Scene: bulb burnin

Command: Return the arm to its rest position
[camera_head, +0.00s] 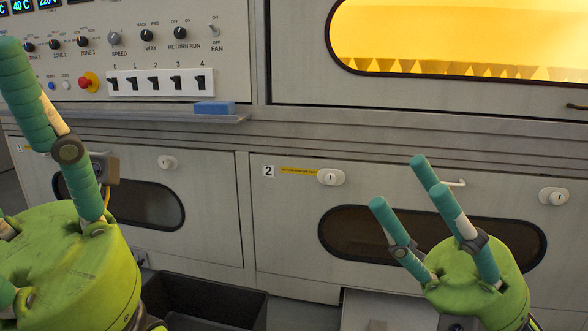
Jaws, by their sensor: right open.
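My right gripper (406,184) is at the lower right, with a lime-green body and teal fingers pointing up and to the left. Its fingers are spread and nothing is between them. It shows in front of the lower door marked 2 (285,215). My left gripper (75,265) is large and close at the left edge. One long teal finger points up in front of the control panel; its other fingers are mostly cut off by the frame, so its opening cannot be judged.
The control panel (130,18) has knobs, a red button (88,82) and a row of black switches (158,82). A blue block (214,107) lies on the narrow ledge (170,118). A lit yellow window (470,40) is at upper right. A dark bin (215,297) stands below.

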